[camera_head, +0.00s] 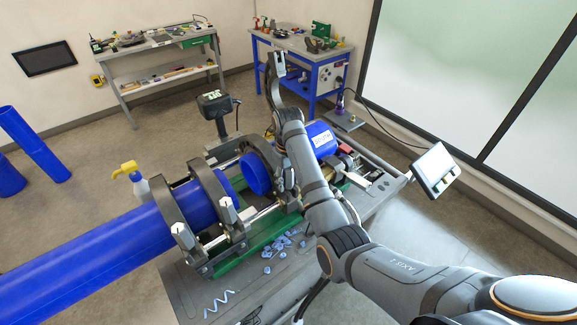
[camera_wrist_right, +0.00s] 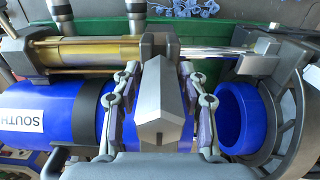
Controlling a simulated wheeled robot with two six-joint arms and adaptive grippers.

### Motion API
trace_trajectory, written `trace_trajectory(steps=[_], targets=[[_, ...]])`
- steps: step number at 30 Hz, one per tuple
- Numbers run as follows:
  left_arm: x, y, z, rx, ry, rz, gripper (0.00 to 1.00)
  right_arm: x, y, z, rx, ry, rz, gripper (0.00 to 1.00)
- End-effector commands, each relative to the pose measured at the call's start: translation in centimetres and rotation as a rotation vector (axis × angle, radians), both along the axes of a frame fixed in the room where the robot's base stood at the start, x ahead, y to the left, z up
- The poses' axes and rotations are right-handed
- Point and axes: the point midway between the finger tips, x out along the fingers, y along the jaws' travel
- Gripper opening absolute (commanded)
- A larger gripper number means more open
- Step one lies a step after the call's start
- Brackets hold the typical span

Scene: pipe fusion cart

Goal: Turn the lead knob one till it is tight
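My right arm reaches over the fusion clamps, and its gripper (camera_head: 286,180) is down among them, mostly hidden by the arm in the head view. In the right wrist view the two fingers of this gripper (camera_wrist_right: 165,88) stand apart, one on each side of a grey pointed clamp knob (camera_wrist_right: 160,112). I see some space between fingers and knob; contact cannot be told. I cannot tell which knob is lead knob one. Light grey knobs (camera_head: 228,204) also top the nearer clamps. My left gripper is not in view.
A long blue pipe (camera_head: 90,255) runs through the left clamps. A blue pipe labelled SOUTH (camera_wrist_right: 35,115) lies on the other side. Blue shavings (camera_head: 272,250) lie on the cart. A tilted screen (camera_head: 434,167) stands at right; two workbenches are behind.

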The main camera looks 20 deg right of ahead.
Motion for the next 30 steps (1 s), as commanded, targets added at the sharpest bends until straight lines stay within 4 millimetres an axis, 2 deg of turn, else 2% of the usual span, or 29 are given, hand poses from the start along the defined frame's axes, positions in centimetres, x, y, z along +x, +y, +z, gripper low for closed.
trace_trajectory(steps=[1, 8, 12, 16, 24, 30], targets=[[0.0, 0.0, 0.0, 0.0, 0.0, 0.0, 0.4, 0.0, 0.0, 0.0, 0.0, 0.0, 0.0, 0.32], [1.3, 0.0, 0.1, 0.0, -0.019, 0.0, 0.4, 0.0, 0.0, 0.0, -0.001, 0.0, 0.0, 0.01], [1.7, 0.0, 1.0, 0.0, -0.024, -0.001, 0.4, 0.0, -0.1, 0.4, -0.001, 0.001, -0.09, 0.0], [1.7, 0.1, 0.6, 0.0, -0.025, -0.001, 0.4, 0.0, -0.1, 0.1, -0.001, 0.0, -0.239, 0.0], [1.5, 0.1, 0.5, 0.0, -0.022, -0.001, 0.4, 0.0, -0.1, 0.1, -0.002, -0.001, -0.276, 0.0], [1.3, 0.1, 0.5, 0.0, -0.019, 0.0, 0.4, 0.0, -0.2, 0.1, -0.002, -0.001, -0.501, 0.0]])
